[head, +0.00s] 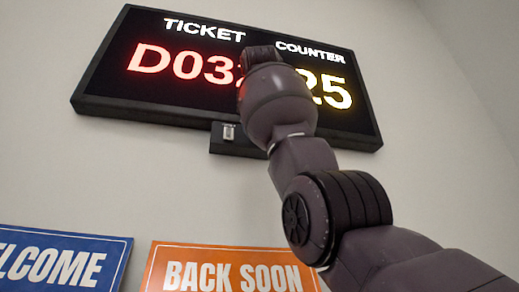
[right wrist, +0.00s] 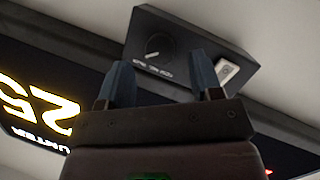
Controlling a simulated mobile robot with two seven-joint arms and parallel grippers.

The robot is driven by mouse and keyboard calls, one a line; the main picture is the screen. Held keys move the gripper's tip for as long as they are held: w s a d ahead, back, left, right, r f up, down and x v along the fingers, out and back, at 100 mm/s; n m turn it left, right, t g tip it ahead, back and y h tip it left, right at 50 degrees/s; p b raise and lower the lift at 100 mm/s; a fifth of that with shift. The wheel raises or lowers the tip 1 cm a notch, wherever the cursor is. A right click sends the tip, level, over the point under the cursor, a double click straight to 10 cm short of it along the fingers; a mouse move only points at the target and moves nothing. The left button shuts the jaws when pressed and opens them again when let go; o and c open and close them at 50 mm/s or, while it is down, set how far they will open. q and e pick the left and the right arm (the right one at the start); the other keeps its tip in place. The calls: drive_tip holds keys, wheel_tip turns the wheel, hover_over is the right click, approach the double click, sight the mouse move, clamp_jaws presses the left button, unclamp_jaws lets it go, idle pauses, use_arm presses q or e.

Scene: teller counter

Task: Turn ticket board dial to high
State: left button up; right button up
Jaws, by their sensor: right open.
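The ticket board (head: 115,75) hangs on the wall in the head view, with red and yellow lit characters. A small dark control box (head: 237,150) sits under its lower edge, partly covered by my right arm. In the right wrist view the control box (right wrist: 200,40) carries a round black dial (right wrist: 159,44) with a short pale mark, and a light switch (right wrist: 228,71). The lettering by the dial is too blurred to read. My right gripper (right wrist: 160,80) is open and empty, its fingers pointing toward the box below the dial in the picture; contact is not visible. My left gripper is out of view.
A blue welcome sign (head: 60,262) and an orange "BACK SOON" sign (head: 232,255) are low in the head view. My right arm covers part of the board's digits. The wall left of the box is clear.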

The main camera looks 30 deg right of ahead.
drive_tip(key=b+v, duration=0.1)
drive_tip(key=v, duration=0.7)
idle(0.5)
